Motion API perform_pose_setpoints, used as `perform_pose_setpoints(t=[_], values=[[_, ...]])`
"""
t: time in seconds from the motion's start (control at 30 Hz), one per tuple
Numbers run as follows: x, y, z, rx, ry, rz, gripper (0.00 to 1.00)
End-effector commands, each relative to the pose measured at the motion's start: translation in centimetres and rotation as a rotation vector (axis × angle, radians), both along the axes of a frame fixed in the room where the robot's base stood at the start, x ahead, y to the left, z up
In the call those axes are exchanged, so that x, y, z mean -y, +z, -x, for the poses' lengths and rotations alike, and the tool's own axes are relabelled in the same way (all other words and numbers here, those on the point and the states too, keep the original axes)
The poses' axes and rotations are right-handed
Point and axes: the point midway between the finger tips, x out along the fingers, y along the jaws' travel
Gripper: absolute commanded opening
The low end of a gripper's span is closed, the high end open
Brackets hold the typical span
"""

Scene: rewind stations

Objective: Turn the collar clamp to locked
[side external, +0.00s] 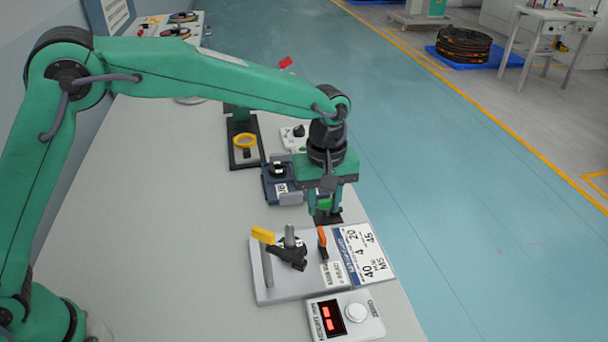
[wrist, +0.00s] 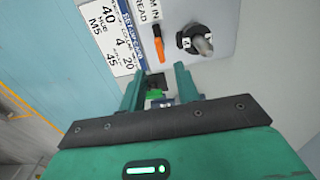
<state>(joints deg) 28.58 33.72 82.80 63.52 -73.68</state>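A light grey station plate (side external: 290,288) stands at the bench's front edge. On it are a grey post with a black clamp-like part (side external: 288,255), a yellow-ended lever (side external: 263,235) and an orange lever (side external: 322,238). I cannot tell which of these is the collar clamp, nor read its locked mark. In the wrist view the orange lever (wrist: 158,44) and the black part with the post (wrist: 195,40) lie beyond my fingertips. My gripper (side external: 325,217) points down behind the plate, apart from the levers. Its fingers (wrist: 159,78) are parted, with a small green part showing between or behind them.
A box with a red display (side external: 330,318) and white knob sits in front of the plate. A dark blue unit (side external: 280,187) and a black stand with a yellow ring (side external: 244,142) are behind. The bench (side external: 150,220) is clear to the left.

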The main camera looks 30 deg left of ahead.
Motion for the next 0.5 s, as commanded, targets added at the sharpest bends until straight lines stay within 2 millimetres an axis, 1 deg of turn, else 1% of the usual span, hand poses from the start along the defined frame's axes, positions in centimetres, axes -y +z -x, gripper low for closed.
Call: perform_pose_setpoints(t=[0.17, 0.27, 0.5], values=[[0.0, -0.5, 0.0, 0.0, -0.001, 0.0, 0.32], [-0.1, -1.2, 0.0, -0.002, -0.001, -0.001, 0.32], [-0.1, -3.9, 0.0, -0.002, -0.001, -0.001, 0.32]])
